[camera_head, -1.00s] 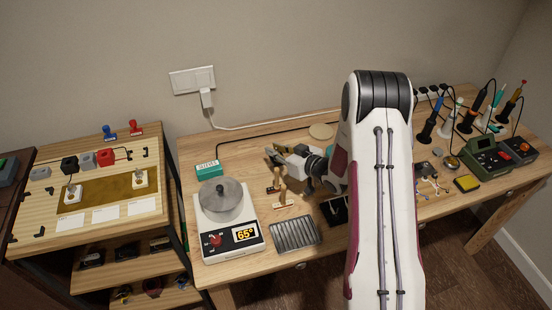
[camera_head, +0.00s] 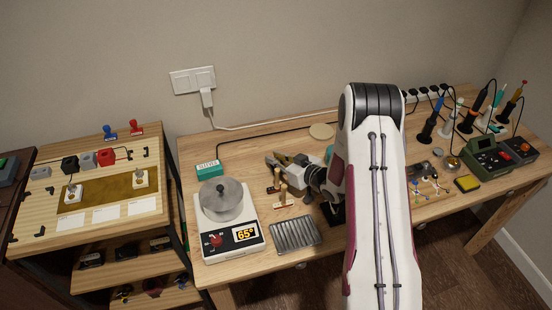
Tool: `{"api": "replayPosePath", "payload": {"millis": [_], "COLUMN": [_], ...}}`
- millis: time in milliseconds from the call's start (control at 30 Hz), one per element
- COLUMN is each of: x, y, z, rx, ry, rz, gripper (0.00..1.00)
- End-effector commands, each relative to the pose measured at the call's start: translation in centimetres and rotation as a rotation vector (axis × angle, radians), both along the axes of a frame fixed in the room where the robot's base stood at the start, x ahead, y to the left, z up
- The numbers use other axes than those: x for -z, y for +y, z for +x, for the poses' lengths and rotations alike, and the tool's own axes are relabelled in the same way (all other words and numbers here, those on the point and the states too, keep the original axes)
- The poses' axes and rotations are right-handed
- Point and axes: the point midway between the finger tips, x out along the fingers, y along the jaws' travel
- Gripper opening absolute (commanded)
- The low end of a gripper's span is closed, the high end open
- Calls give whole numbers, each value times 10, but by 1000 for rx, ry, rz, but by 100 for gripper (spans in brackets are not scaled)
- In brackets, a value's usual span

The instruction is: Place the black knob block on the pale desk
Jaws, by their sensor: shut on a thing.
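My gripper (camera_head: 309,194) is low over the middle of the pale desk (camera_head: 253,158), left of my forearm. It is shut, but its fingertips are small and dark in this view and what they hold is largely hidden. I cannot make out the black knob block's outline or tell whether it touches the desk. Just left of the gripper, small blocks with upright wooden knobs stand on the desk: one with a dark base (camera_head: 273,189) and one with a pale base (camera_head: 284,204).
A ribbed metal tray (camera_head: 295,234) lies in front and a teal box (camera_head: 209,169) behind left. Soldering tools (camera_head: 430,127) and a green device (camera_head: 487,157) crowd the right. A separate board (camera_head: 30,222) holds colored blocks.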

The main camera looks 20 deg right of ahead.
Motion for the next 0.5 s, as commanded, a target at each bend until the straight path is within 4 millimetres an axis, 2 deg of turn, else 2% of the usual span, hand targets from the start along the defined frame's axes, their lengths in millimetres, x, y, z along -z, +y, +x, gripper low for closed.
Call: {"api": "replayPosePath", "payload": {"millis": [500], "x": [4], "y": [0], "z": [0], "rx": [0], "ry": [-1], "rz": [0], "gripper": [0]}}
